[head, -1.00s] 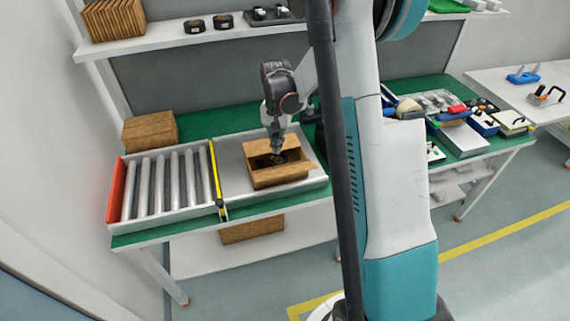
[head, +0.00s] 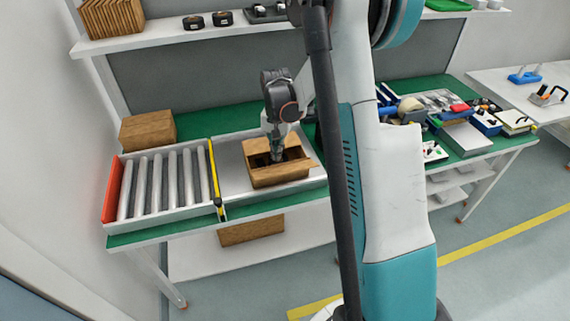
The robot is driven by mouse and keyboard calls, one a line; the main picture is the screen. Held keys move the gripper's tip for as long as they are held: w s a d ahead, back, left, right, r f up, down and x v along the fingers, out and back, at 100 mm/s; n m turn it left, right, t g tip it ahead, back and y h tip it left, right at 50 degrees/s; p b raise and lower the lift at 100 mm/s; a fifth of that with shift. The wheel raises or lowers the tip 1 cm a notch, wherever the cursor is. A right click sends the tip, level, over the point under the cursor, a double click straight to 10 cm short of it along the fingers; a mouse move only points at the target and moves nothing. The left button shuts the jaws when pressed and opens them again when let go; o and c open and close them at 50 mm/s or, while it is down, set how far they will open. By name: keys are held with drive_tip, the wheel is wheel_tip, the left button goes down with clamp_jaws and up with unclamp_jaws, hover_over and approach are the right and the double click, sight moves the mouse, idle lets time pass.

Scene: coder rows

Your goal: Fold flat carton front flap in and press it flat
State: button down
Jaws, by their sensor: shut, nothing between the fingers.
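The flat carton (head: 279,175) is a brown box on the grey plate right of the rollers. Its top is partly open, with a dark gap in the middle. A flap stands out at its right side, and the front wall faces me. My gripper (head: 277,155) is shut and points down at the carton's opening, over its middle. The fingertips are small and dark against the gap, so I cannot tell whether they touch a flap. The front flap's exact position is hard to make out at this size.
A roller conveyor (head: 163,185) with a red end stop (head: 112,189) and a yellow bar (head: 214,172) lies left of the carton. A closed brown box (head: 148,130) stands behind it. Trays and tools crowd the bench at right. Another box (head: 251,229) sits below the bench.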

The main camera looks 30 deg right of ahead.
drive_tip(key=shift+f+b, duration=1.55)
drive_tip(key=shift+f, duration=0.8)
drive_tip(key=shift+r, duration=0.2)
wheel_tip(320, 180, up, 8)
drive_tip(key=p, duration=0.4)
drive_tip(key=shift+f+p, duration=0.15)
drive_tip(key=shift+p, duration=0.25)
